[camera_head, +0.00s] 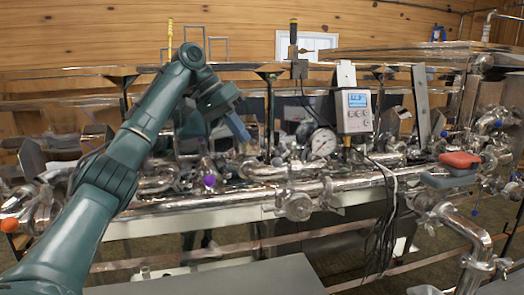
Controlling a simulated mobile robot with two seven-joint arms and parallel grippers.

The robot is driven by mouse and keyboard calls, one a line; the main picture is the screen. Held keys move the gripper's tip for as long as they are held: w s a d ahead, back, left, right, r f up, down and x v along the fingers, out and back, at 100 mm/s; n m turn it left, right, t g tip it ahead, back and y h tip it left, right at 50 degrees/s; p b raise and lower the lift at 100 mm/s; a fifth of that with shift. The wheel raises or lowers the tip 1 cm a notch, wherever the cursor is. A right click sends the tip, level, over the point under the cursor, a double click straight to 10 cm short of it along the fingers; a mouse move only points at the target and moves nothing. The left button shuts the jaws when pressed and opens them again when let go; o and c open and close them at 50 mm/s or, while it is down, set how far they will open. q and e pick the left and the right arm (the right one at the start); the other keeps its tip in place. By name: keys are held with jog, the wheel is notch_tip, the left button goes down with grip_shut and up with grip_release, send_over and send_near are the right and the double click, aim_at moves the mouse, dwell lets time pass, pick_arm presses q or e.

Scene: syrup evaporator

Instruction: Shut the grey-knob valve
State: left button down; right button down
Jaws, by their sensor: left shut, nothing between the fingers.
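My left arm comes in from the lower left and bends over the steel pipework. My left gripper (239,128) is shut and empty, its blue-grey tip pointing down and to the right above the pipes, left of the round gauge. It looks apart from any valve. I cannot pick out the grey-knob valve for certain. A grey block-like handle (448,180) sits under a red one (460,159) at the right, above a pipe elbow; I cannot tell if it is the grey knob. My right gripper is not in view.
A purple knob (209,180) and an orange knob (9,225) sit on the front pipework. A round gauge (323,142) and a control box (354,111) stand in the middle. Dark cables (384,225) hang below the box. A wooden wall closes the back.

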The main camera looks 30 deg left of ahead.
aim_at(285, 155)
pick_arm(q)
jog(key=d+f, duration=0.2)
jog(key=d, duration=0.1)
jog(key=w+d+f, duration=0.1)
jog(key=d, duration=0.1)
jog(key=shift+w+d+f, duration=0.1)
jog(key=shift+d+f, duration=0.15)
jog(key=shift+f, duration=0.1)
jog(key=shift+w+d, duration=0.15)
jog(key=shift+w, duration=0.05)
